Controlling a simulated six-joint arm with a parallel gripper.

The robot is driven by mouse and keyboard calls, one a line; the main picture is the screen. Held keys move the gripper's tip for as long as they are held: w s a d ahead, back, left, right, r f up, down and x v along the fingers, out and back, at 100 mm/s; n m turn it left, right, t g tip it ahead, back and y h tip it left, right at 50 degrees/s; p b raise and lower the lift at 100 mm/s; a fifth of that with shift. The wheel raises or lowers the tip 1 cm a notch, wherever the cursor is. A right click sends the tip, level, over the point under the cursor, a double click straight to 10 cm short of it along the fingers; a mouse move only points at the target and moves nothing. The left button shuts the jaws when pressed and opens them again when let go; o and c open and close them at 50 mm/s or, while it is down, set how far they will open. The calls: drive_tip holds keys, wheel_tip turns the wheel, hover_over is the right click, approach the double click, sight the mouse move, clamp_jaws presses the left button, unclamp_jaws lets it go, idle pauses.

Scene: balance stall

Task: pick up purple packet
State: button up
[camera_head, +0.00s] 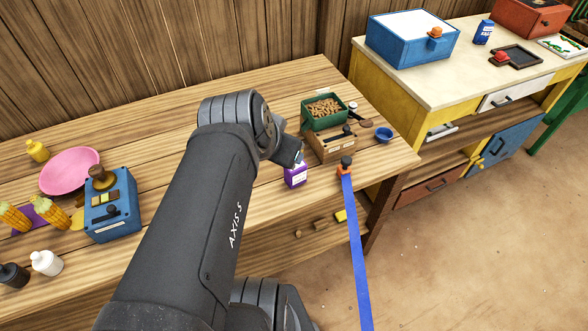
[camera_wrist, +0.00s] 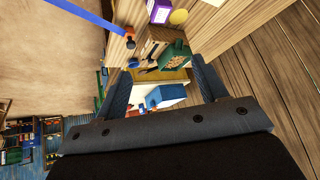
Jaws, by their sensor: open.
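The purple packet (camera_head: 295,177) has a white label and stands upright on the wooden table, close to its front edge. It also shows at the top edge of the wrist view (camera_wrist: 159,12), partly cut off. My gripper (camera_wrist: 160,80) is open, with its two fingers wide apart and no object held between them. The packet lies outside the space between the fingers. In the head view my wrist is just above and behind the packet, and my arm hides most of the gripper.
A wooden box (camera_head: 329,144) and a green bin of brown pieces (camera_head: 323,112) stand behind the packet. A blue bowl (camera_head: 384,135) is farther right. A blue strap (camera_head: 356,250) hangs from an orange-and-black clamp (camera_head: 345,167) at the table edge.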

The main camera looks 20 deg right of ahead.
drive_tip(key=w+d+r+m, duration=0.3)
drive_tip(key=w+d, duration=0.1)
drive_tip(key=w, duration=0.1)
drive_tip(key=m+g, duration=0.3)
drive_tip(key=g, duration=0.2)
hover_over(298, 167)
drive_tip(key=a, duration=0.5)
wheel_tip(298, 167, down, 12)
drive_tip(key=x, duration=0.7)
drive_tip(key=w+x, duration=0.1)
drive_tip(key=x, duration=0.3)
drive_tip(key=shift+a+f, duration=0.2)
drive_tip(key=shift+f, duration=0.05)
drive_tip(key=shift+a+x, duration=0.2)
drive_tip(key=shift+x, duration=1.1)
drive_tip(key=shift+a+x, duration=0.15)
drive_tip(key=shift+x, duration=1.2)
drive_tip(key=shift+s+f, duration=0.1)
drive_tip(key=shift+f, duration=0.05)
drive_tip(key=c, duration=1.1)
